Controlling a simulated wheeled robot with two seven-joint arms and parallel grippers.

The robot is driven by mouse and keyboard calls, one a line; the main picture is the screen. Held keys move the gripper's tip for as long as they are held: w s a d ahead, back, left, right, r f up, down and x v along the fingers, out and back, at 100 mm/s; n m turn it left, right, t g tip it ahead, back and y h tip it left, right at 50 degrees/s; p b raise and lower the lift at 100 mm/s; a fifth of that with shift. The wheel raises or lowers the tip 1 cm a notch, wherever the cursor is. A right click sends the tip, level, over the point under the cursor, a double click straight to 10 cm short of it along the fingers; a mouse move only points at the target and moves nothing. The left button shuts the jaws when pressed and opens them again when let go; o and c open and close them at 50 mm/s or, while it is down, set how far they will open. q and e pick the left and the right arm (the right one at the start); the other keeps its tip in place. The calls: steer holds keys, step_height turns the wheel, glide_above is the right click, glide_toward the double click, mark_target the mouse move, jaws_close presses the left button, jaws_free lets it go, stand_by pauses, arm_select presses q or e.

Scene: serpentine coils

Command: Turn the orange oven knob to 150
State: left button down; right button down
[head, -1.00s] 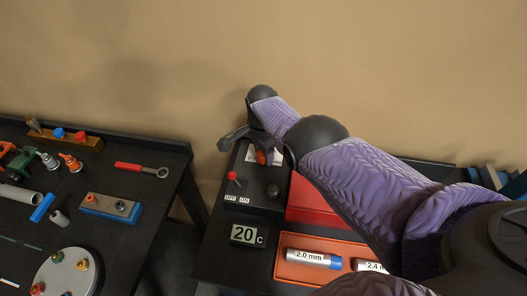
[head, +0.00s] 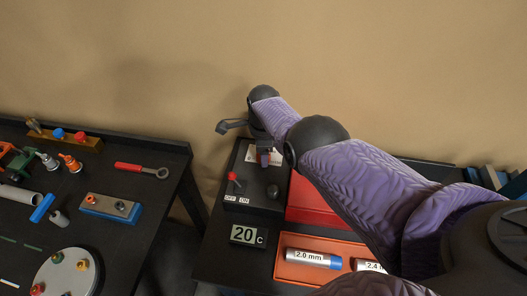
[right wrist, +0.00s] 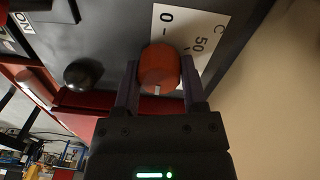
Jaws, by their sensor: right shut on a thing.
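The orange knob (right wrist: 158,66) is on the dark oven panel (right wrist: 105,35) in the right wrist view, with a small white mark on its lower side. A white dial label (right wrist: 190,25) beside it shows 0, 50 and C; the rest of the scale is hidden. My right gripper (right wrist: 159,75) is shut on the knob, one finger on each side. In the head view my right gripper (head: 264,153) is over the back of the oven box (head: 251,198) and hides most of the knob. The display (head: 248,235) reads 20 C. My left gripper is not in view.
A red switch lever (head: 233,179) with OFF and ON labels and a black knob (head: 272,191) are near the orange knob. A red block (head: 310,200) stands right of the oven box. An orange tray (head: 290,272) holds labelled cylinders in front.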

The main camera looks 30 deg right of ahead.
steer(key=shift+r, duration=0.1)
stand_by(0.3)
steer(key=shift+c, duration=0.7)
jaws_free()
step_height(320, 180, up, 9)
steer(key=p, duration=0.7)
steer(key=shift+w+d, duration=0.1)
steer(key=shift+w, duration=0.05)
steer(key=shift+r+p, duration=0.45)
steer(key=shift+f, duration=0.1)
